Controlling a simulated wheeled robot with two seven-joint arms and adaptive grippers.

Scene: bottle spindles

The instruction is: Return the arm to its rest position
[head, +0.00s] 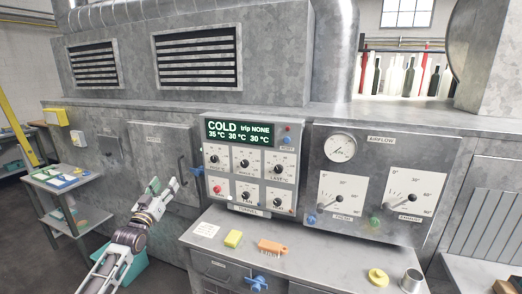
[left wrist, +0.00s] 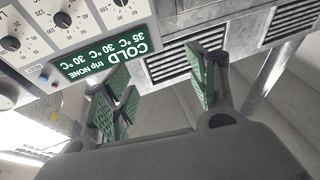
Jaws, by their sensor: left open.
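My left gripper (head: 163,189) is in the head view, left of the control panel (head: 249,195), held up in front of the grey machine wall. Its green-padded fingers are apart with nothing between them. In the left wrist view the two fingers of the left gripper (left wrist: 160,90) also stand apart and empty, and the panel's display (left wrist: 105,58) shows upside down. In the head view that display reads COLD, trip NONE, 35, 30 and 30 °C. My right gripper is not in view.
An airflow panel (head: 378,150) is at right. A side table (head: 62,184) stands left.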

